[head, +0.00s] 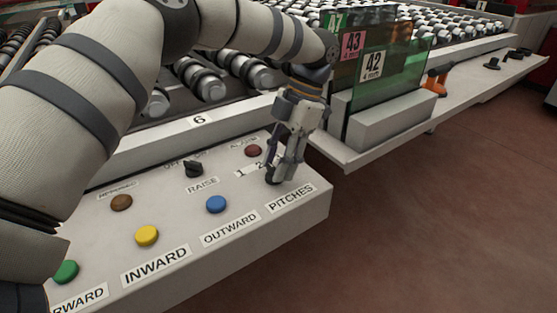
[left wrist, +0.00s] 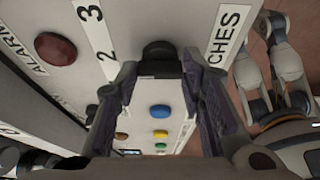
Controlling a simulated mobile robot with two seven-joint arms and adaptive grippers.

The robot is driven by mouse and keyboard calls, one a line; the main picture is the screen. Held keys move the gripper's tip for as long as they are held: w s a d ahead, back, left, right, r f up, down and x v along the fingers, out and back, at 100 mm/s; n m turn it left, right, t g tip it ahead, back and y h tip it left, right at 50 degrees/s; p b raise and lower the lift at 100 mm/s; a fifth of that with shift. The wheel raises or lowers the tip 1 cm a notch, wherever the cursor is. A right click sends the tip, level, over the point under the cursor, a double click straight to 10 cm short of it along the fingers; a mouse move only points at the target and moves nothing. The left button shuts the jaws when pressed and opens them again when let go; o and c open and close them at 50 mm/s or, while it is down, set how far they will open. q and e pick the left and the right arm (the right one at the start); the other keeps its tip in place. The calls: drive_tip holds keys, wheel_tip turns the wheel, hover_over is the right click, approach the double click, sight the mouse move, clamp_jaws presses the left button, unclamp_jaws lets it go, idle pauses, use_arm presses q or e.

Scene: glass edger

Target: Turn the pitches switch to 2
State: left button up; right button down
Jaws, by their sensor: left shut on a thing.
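The pitches switch is a black knob (left wrist: 160,50) on the white panel, beside the label ending in "CHES" in the left wrist view. A number strip with 2 and 3 (left wrist: 98,32) runs next to it. My left gripper (head: 278,177) points down at the switch, above the PITCHES label (head: 290,198). Its fingers (left wrist: 160,66) are on either side of the knob and shut on it. In the head view the fingers mostly cover the knob. I cannot tell which number it points to.
A red ALARM button (head: 253,151), blue button (head: 216,204), yellow button (head: 147,236), brown button (head: 121,203), green button (head: 65,271) and black on/off switch (head: 194,169) share the panel. Glass sheets (head: 385,85) stand behind the gripper. Open floor lies at right.

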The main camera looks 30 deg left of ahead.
idle(0.3)
use_arm(q)
drive_tip(key=o, duration=1.1)
drive_tip(key=shift+o, duration=0.2)
drive_tip(key=v, duration=0.7)
drive_tip(key=shift+w+r, duration=0.15)
drive_tip(key=shift+r, duration=0.05)
